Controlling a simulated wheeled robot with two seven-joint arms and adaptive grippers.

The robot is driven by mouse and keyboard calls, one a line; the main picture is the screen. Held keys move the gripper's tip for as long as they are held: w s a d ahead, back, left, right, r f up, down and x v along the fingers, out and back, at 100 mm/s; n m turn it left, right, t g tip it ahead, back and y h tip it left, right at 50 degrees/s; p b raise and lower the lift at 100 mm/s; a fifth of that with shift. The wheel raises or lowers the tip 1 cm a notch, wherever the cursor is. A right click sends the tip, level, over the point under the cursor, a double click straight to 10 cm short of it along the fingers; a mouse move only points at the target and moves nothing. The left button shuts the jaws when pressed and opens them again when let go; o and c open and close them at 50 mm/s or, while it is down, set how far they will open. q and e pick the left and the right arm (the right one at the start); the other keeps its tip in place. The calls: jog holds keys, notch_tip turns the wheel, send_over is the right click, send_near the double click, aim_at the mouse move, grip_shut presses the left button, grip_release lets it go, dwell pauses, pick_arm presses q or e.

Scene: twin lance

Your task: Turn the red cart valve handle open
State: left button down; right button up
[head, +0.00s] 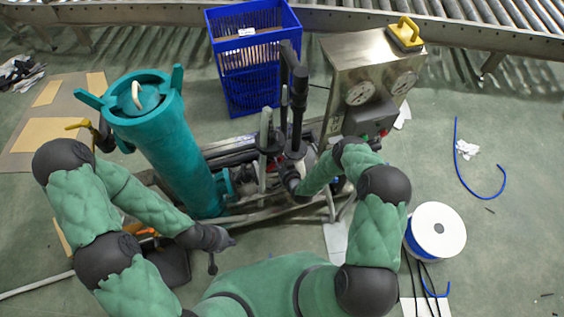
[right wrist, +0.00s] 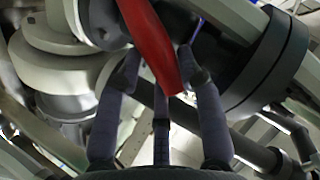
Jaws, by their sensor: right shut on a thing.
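In the head view my right gripper (head: 291,183) is down among the dark pipes of the cart, and the handle is mostly hidden there. My left gripper (head: 222,245) hangs in front of the teal cylinder's foot, away from the valve. Its fingers are too small and dark to tell whether they are open.
A teal cylinder (head: 178,140) stands on the cart to the left. A steel gauge box (head: 355,65) and a blue crate (head: 245,70) are behind the valve. A white cable reel (head: 436,230) stands on the floor at right. Grey pipes and flanges crowd my right gripper.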

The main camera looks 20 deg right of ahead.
jog(key=shift+a+r+n+h, duration=0.4)
jog(key=shift+n+h, duration=0.3)
jog(key=shift+n, duration=0.3)
jog(key=shift+a+r+n+h+b, duration=0.1)
jog(key=shift+a+n+h+b, duration=0.4)
jog(key=shift+n+h, duration=0.8)
jog(key=shift+a, duration=0.15)
jog(key=o, duration=1.2)
jog(key=v, duration=1.2)
jog(key=shift+s, duration=0.1)
